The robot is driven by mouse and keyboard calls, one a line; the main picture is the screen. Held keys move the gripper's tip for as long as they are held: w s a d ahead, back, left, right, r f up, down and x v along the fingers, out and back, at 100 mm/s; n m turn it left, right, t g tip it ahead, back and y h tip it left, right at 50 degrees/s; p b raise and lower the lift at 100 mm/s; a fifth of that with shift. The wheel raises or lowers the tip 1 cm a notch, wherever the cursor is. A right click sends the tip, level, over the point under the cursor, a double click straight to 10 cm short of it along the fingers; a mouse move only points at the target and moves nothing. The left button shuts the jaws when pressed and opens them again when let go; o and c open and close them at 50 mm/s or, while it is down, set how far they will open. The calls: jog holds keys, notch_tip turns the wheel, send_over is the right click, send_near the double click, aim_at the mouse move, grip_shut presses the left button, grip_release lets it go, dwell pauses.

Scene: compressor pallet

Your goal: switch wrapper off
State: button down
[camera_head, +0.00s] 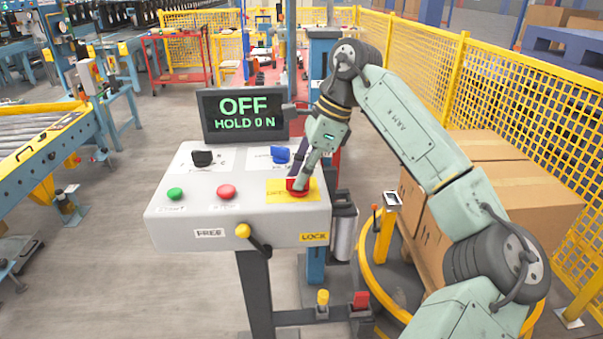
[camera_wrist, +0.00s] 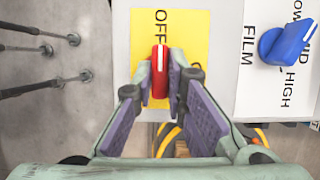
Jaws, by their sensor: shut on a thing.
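The grey wrapper control box (camera_head: 180,216) stands on a post in the middle of the head view. Its screen (camera_head: 243,116) reads "OFF" and "HOLD 0 N" in green. A red rotary knob (camera_head: 297,190) sits on a yellow plate (camera_head: 276,191) at the box's right front. My gripper (camera_head: 301,181) reaches down to this knob from the upper right. In the wrist view, the red knob (camera_wrist: 160,68) is between my fingertips (camera_wrist: 161,80), which are shut on it. The white mark on the knob points toward the word "OFF" on the yellow plate (camera_wrist: 190,25).
A black knob (camera_head: 202,158), a blue knob (camera_head: 281,155), a green button (camera_head: 175,194) and a red button (camera_head: 227,192) share the panel. A yellow-tipped lever (camera_head: 243,231) is on the front. Boxes (camera_head: 490,180) and yellow fencing (camera_head: 500,85) stand at the right.

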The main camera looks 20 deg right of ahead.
jog(key=c, duration=1.6)
grip_release()
jog(key=v, duration=1.2)
